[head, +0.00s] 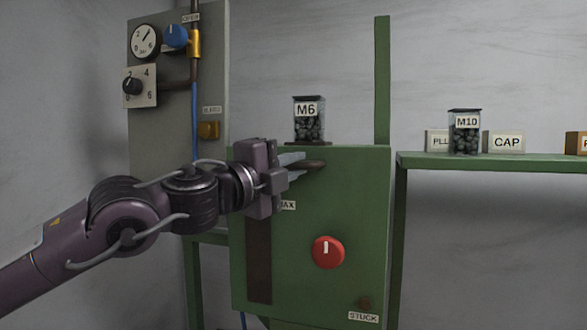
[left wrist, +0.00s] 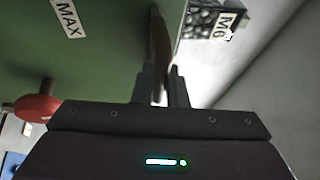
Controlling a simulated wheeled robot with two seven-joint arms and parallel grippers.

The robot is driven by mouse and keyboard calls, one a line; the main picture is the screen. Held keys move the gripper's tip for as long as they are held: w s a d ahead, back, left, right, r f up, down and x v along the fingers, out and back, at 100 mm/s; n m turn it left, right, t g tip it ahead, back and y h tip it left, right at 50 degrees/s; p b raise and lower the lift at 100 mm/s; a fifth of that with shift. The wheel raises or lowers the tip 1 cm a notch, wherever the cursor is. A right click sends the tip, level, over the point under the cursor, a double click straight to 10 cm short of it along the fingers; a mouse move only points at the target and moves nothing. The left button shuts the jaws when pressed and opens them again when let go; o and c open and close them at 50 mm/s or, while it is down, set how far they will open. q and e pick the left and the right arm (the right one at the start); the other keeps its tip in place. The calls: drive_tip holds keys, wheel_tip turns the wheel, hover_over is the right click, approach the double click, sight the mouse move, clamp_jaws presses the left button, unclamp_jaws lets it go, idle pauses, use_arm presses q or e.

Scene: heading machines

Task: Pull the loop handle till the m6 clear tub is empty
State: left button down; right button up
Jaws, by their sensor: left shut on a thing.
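The M6 clear tub (head: 309,131) stands on top of the green machine and holds dark pieces; it also shows at the top of the left wrist view (left wrist: 199,22). My left gripper (head: 300,164) is at the upper front of the machine, just below the tub. Its fingers (left wrist: 161,88) are shut on the brown loop handle (left wrist: 160,45), whose end (head: 315,165) sticks out past the fingertips in the head view. Part of the handle is hidden by the fingers. My right gripper is not in view.
A grey panel (head: 150,190) with gauge and blue knob stands left. A green shelf (head: 480,160) at right holds an M10 tub (head: 465,133).

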use_arm(q)
drive_tip(key=s+b, duration=0.1)
drive_tip(key=s+a, duration=0.1)
drive_tip(key=s, duration=0.1)
drive_tip(key=s+b, duration=0.1)
drive_tip(key=s, duration=0.1)
drive_tip(key=shift+s+a+f+b, duration=0.1)
drive_tip(key=shift+a+f+b, duration=0.05)
drive_tip(key=shift+a+b, duration=0.15)
drive_tip(key=c, duration=1.7)
unclamp_jaws()
drive_tip(key=shift+o, duration=1.1)
drive_tip(key=shift+s+a, duration=0.15)
drive_tip(key=shift+s, duration=0.1)
